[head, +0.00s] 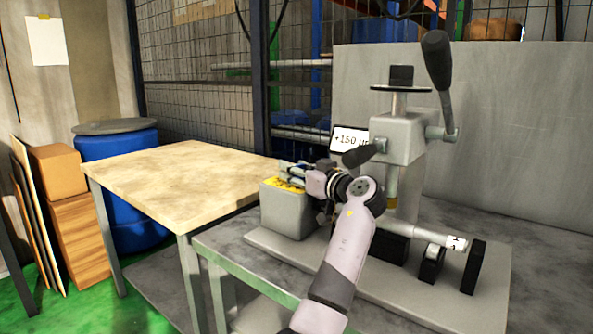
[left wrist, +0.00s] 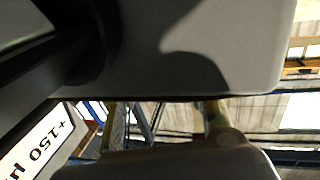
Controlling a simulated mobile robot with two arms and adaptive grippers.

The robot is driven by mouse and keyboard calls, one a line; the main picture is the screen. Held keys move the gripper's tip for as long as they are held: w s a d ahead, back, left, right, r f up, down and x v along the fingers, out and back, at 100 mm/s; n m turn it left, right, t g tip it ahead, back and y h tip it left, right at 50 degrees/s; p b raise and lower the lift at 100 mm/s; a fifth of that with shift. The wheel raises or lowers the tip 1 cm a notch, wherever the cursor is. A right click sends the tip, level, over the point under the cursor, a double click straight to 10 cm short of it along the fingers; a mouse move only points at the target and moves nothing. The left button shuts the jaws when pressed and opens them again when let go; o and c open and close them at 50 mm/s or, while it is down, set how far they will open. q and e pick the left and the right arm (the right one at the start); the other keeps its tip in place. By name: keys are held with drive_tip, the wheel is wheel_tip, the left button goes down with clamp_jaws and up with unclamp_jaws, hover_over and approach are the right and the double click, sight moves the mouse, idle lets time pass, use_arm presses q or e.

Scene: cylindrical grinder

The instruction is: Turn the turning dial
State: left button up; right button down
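The grinder (head: 400,138) stands on the grey bench, with a black lever handle (head: 437,62) at its upper right and a dark lever knob (head: 358,156) at its left. A flat black disc with a block (head: 401,76) sits on top of it. I cannot tell for sure which part is the turning dial. My left gripper (head: 293,172) is at the top of a grey box with a yellow top (head: 286,208). It covers part of that top, and I cannot tell whether it touches. Its fingers are too small to read. My right gripper is not in view.
A shaft on black supports (head: 432,264) lies at the front right. A wooden table (head: 170,170) at the left is clear.

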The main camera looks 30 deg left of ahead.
use_arm(q)
drive_tip(key=o, duration=0.4)
drive_tip(key=shift+o, duration=0.2)
drive_tip(key=v, duration=1.2)
